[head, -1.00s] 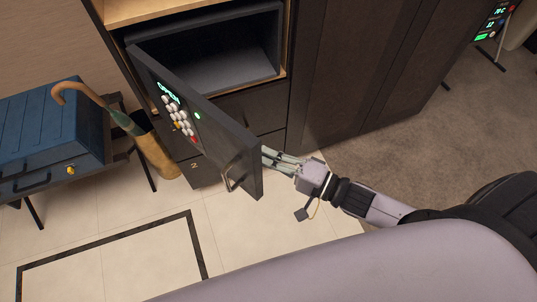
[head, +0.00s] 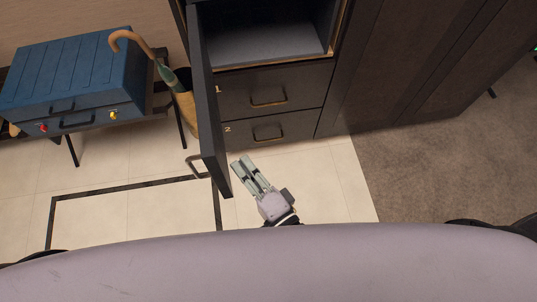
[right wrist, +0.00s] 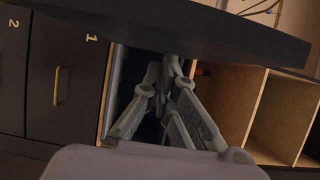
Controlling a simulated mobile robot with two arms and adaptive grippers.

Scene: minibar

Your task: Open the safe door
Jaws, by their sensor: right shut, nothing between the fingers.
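The dark safe door (head: 208,100) stands swung wide open in the head view, seen nearly edge-on, with its handle (head: 196,166) near its lower outer end. The safe's grey interior (head: 270,40) shows at the top. My right gripper (head: 243,167) is shut and empty, just right of the door's outer end, on its inner side. In the right wrist view the fingers (right wrist: 168,75) are in front of the door's dark panel (right wrist: 190,30); I cannot tell whether they touch it. My left gripper is not in view.
Below the safe are drawer 1 (head: 268,90) and drawer 2 (head: 265,131), both closed. A blue suitcase (head: 75,75) on a rack and an umbrella (head: 165,72) in a stand are left of the door. The tiled floor (head: 130,215) in front is clear.

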